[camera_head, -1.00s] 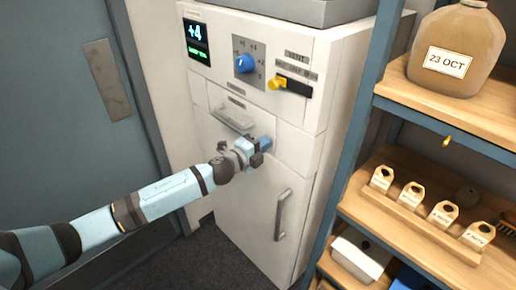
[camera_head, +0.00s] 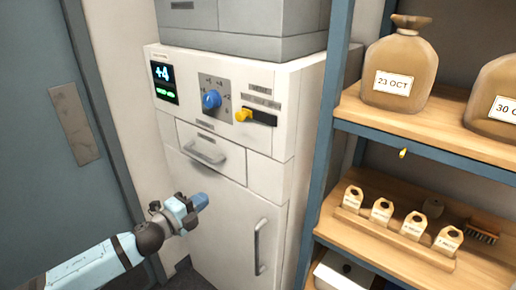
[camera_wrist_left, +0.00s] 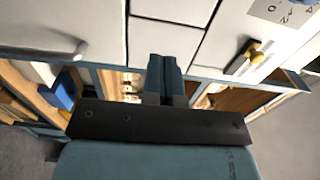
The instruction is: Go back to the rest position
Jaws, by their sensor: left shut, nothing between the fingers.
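My left gripper (camera_head: 200,201) is shut and empty, in front of the white cabinet (camera_head: 215,228) and below its drawer handle (camera_head: 204,152). Its closed fingers also show in the left wrist view (camera_wrist_left: 163,72). The cabinet carries a display (camera_head: 164,82) reading +4, a blue knob (camera_head: 211,100) and a yellow lever (camera_head: 243,115). The cabinet's drawer and lower door look closed. My right gripper is not in view.
A wooden shelf unit (camera_head: 425,123) with a blue frame stands close on the right. It holds a sack labelled 23 OCT (camera_head: 400,65), another sack (camera_head: 497,95), several small tagged bags (camera_head: 382,211) and a brush (camera_head: 482,236). A grey-blue door (camera_head: 38,150) is at the left.

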